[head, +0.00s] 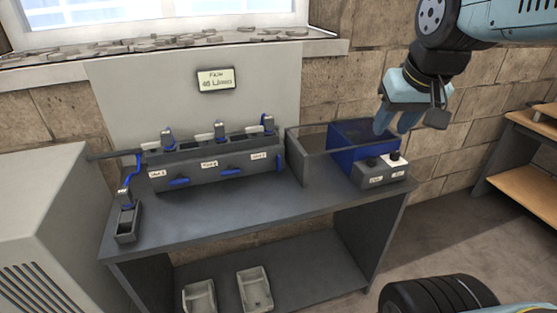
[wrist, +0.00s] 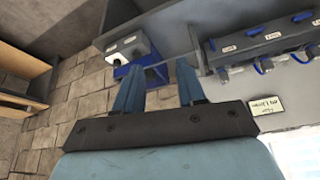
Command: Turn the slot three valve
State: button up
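A grey valve rack (head: 218,160) stands on the dark bench with a row of three small labels and blue handles. The label writing is too small to read surely. The rightmost blue handle (head: 279,162) looks upright, while the middle handle (head: 230,171) and left handle (head: 179,182) lie roughly level. In the wrist view the rack (wrist: 280,45) is upside down at upper right, with the same end handle (wrist: 212,45) at its left. My gripper (head: 394,130) is open and empty, above the blue bin, right of the rack and apart from it. Its spread fingers (wrist: 160,75) show in the wrist view.
A blue bin (head: 352,145) and an open grey bin (head: 305,160) stand right of the rack. A button box (head: 380,176) is in front. A sign (head: 216,80) hangs behind. A small stand (head: 127,222) is at left. The bench front (head: 220,212) is clear.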

jog(key=w+a+g, duration=0.1)
jog(key=w+a, duration=0.3)
jog(key=w, duration=0.6)
jog(key=n+g, duration=0.3)
jog(key=g, duration=0.1)
send_over(279, 156)
notch_tip(279, 156, down, 17)
notch_tip(279, 156, down, 14)
jog(key=shift+s+r, duration=0.1)
jog(key=shift+s, duration=0.05)
grip_shut()
